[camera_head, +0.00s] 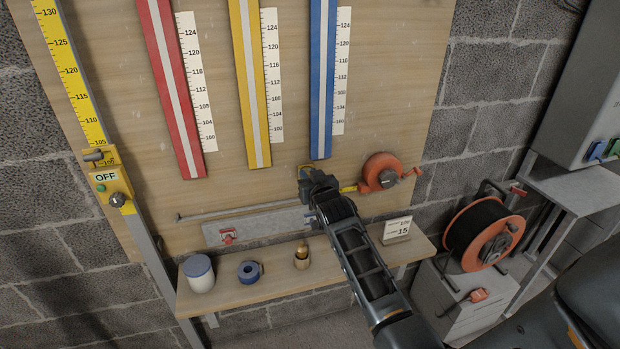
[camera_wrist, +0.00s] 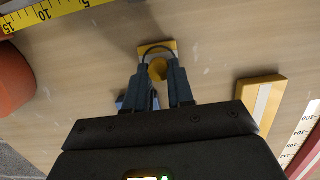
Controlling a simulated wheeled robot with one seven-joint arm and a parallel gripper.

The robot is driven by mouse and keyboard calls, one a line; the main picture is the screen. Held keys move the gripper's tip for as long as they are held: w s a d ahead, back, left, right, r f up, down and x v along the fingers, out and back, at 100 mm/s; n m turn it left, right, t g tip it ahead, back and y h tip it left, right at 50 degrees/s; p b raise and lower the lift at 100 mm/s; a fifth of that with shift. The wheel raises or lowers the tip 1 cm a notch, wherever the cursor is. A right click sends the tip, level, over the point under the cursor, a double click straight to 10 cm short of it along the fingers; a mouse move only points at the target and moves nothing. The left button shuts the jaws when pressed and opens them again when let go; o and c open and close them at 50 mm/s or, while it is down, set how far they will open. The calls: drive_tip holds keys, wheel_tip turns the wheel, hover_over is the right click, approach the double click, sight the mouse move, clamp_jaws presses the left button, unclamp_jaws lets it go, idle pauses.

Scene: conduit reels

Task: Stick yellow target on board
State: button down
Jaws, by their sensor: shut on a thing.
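The yellow target (camera_wrist: 157,68) is a small yellow plate with a round knob, held between the fingertips of my gripper (camera_wrist: 160,75) in the wrist view. My gripper is shut on it, close in front of the wooden board (camera_wrist: 215,60). I cannot tell whether the plate touches the board. In the head view, my gripper (camera_head: 308,174) is just below the lower end of the blue strip (camera_head: 322,90). Only a bit of the yellow target (camera_head: 304,168) shows there, the rest hidden by my gripper.
Red (camera_head: 172,90) and yellow (camera_head: 249,85) strips with scales are on the board (camera_head: 220,130). An orange tape measure (camera_head: 382,171) is right of my gripper. Below, a shelf (camera_head: 235,294) holds a jar (camera_head: 199,275), blue tape roll (camera_head: 250,271), brass-coloured piece (camera_head: 302,257) and card (camera_head: 397,230).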

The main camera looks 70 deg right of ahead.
idle(0.3)
drive_tip(key=shift+c, duration=2.1)
unclamp_jaws()
drive_tip(key=f+v, duration=0.1)
drive_tip(key=v, duration=0.8)
drive_tip(key=shift+f, duration=0.25)
drive_tip(key=shift+s, duration=0.1)
